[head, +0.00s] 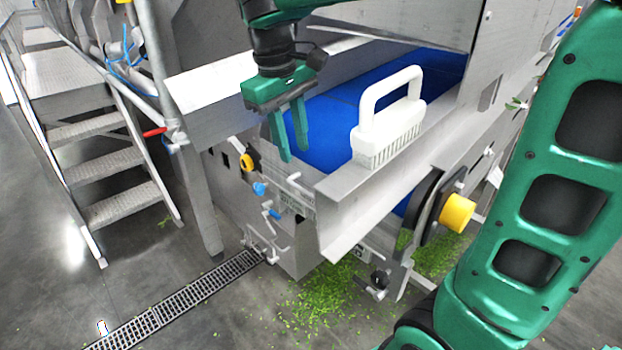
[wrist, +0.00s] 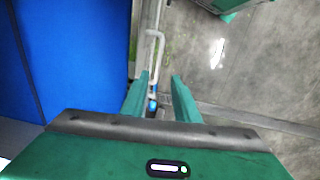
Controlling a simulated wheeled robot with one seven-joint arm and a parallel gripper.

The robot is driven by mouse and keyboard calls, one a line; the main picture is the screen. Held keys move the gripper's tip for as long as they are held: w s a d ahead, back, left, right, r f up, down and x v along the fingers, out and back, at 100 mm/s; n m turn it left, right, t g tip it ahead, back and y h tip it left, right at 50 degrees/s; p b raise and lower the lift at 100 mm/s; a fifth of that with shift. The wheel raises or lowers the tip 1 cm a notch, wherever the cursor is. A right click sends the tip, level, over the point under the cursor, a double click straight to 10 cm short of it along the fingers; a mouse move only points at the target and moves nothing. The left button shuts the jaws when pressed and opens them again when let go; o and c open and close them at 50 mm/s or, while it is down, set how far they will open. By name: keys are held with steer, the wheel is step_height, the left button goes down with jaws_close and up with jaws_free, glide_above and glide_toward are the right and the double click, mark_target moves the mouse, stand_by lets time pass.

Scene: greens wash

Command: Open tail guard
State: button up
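A bent grey metal plate (head: 340,205) runs across the near end of the blue conveyor belt (head: 330,125); it looks like the tail guard and appears in place, though I cannot tell for sure. My gripper (head: 293,155) points down at the belt's near left corner, above or beside the plate's left end. Its two green fingers are apart with nothing seen between them. In the wrist view my gripper (wrist: 161,75) shows a gap between its fingers, with a pale bent bar (wrist: 155,50) and a small blue part (wrist: 153,104) farther below. I see no contact.
A white brush (head: 392,125) with a handle stands at the plate's right side. A yellow knob (head: 457,213) sticks out at right. Metal steps (head: 105,150) stand at left. Green scraps (head: 325,290) lie on the floor near a drain grate (head: 180,305). Open floor lies in front.

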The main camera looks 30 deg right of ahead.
mark_target(305, 190)
steer(key=shift+s+d, duration=0.1)
steer(key=shift+d, duration=0.15)
steer(key=shift+f, duration=0.1)
steer(key=f, duration=0.3)
steer(key=d+f, duration=0.1)
steer(key=f, duration=0.6)
steer(key=shift+w+d+f, duration=0.2)
steer(key=shift+w+d, duration=0.05)
steer(key=shift+d, duration=0.15)
steer(key=shift+c, duration=0.7)
